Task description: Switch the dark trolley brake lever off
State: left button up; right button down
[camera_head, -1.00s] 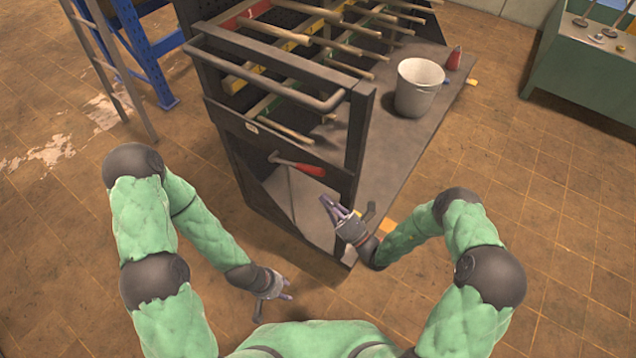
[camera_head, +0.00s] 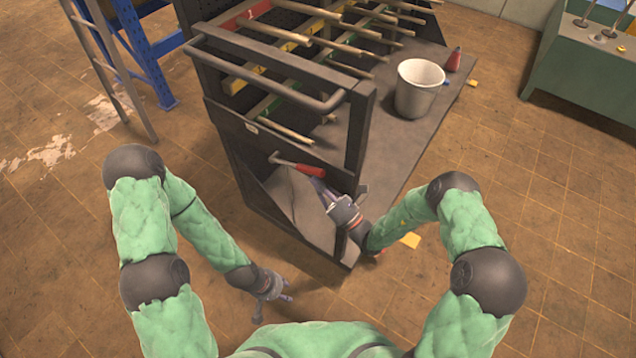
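The dark trolley (camera_head: 362,120) stands in the middle of the head view. Its brake lever (camera_head: 308,170) has a red handle and a thin metal shaft pointing left, on the near end below the push bar. My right gripper (camera_head: 319,187) is at the lower right end of the red handle, its fingers pointing up-left. Whether they touch the handle, and how far apart they are, I cannot tell. My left gripper (camera_head: 276,298) hangs low in front of the trolley, away from the lever, with its fingers spread and empty.
The push bar (camera_head: 265,75) juts out above the lever. A white bucket (camera_head: 417,90) and a red bottle (camera_head: 454,60) stand on the trolley's deck. A blue frame (camera_head: 143,45) is at the back left and a green cabinet (camera_head: 580,75) at the back right.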

jog(key=shift+w+a+r+p, duration=0.15)
jog(key=shift+a+r+p, duration=0.05)
jog(key=shift+r+p, duration=0.9)
jog(key=shift+w+a+r+p, duration=0.1)
jog(key=shift+a+r+p, duration=0.05)
jog(key=shift+r+p, duration=0.85)
pick_arm(q)
notch_tip(320, 180, up, 4)
jog(key=shift+f+b, duration=0.1)
jog(key=shift+b, duration=0.2)
pick_arm(e)
jog(key=shift+d+f, duration=0.15)
jog(key=shift+f, duration=0.2)
notch_tip(320, 180, down, 3)
jog(key=s+d+b, duration=0.1)
jog(key=s+b, duration=0.1)
jog(key=b, duration=0.1)
jog(key=p, duration=0.2)
send_near(315, 174)
jog(key=d+f, duration=0.1)
pick_arm(q)
jog(key=shift+s+a+f, duration=0.5)
jog(key=shift+s+f, duration=0.1)
jog(key=shift+s, duration=0.05)
pick_arm(e)
jog(key=shift+v, duration=0.95)
pick_arm(q)
jog(key=shift+c, duration=0.3)
pick_arm(e)
jog(key=shift+s+a, duration=0.15)
